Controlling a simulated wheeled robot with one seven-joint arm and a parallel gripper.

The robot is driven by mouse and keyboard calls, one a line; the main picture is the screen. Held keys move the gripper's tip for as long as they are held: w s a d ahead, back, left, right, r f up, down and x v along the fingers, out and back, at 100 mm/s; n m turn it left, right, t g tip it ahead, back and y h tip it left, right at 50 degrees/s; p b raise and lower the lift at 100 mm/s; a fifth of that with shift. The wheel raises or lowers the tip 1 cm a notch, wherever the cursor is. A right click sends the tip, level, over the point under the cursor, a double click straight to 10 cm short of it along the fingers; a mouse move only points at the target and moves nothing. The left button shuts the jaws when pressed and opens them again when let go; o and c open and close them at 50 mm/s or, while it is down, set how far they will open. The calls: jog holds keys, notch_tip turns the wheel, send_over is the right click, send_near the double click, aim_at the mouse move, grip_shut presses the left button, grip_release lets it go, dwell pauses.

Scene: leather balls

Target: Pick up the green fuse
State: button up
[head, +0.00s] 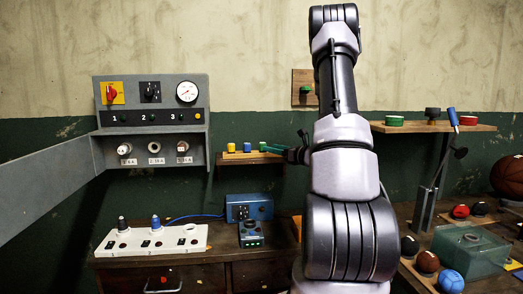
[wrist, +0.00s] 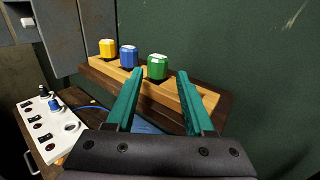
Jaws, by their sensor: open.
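The green fuse (wrist: 157,66) stands upright in a wooden holder (wrist: 182,98) on a small wall shelf, at the right of a blue fuse (wrist: 128,56) and a yellow fuse (wrist: 107,48). My gripper (wrist: 155,74) is open, its two teal fingers pointing at the holder, with the green fuse between the fingertips in the wrist view. I cannot tell whether the fingers touch it. In the head view the yellow fuse (head: 231,147) and blue fuse (head: 247,147) show on the holder. My gripper (head: 268,149) reaches in from the right there, and the green fuse is hard to tell from its fingers.
A grey panel (head: 150,120) with a gauge and an open door stands left of the shelf. Below, a white socket strip (head: 152,240) and a blue box (head: 250,207) sit on a wooden bench. Balls and a green glass box (head: 468,250) lie at the right.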

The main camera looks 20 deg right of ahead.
jog(key=x, duration=0.6)
jog(key=shift+s+a, duration=0.1)
grip_shut()
